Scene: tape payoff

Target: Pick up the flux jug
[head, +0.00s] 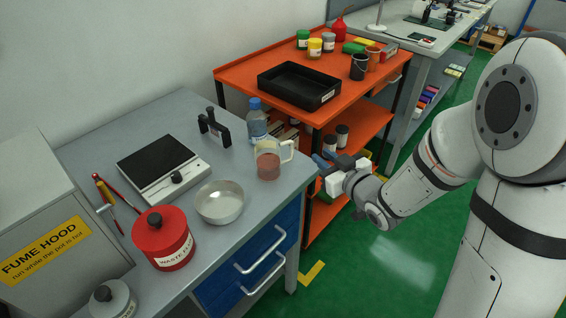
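The flux jug is most likely the clear jug (268,165) with reddish liquid in its lower part. It stands upright near the right end of the grey bench, its pale handle on the right side, facing my gripper. I cannot read any label on it. My gripper (322,159) is to the right of the jug, just past the bench's edge, and points left toward it. Its dark fingers look apart with nothing between them. A gap separates them from the handle.
A blue-capped bottle (257,122) stands close behind the jug. A metal bowl (220,202), a hot plate (163,167), a black stand (214,128) and a red waste pot (162,239) share the bench. An orange cart (240,76) stands behind my gripper.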

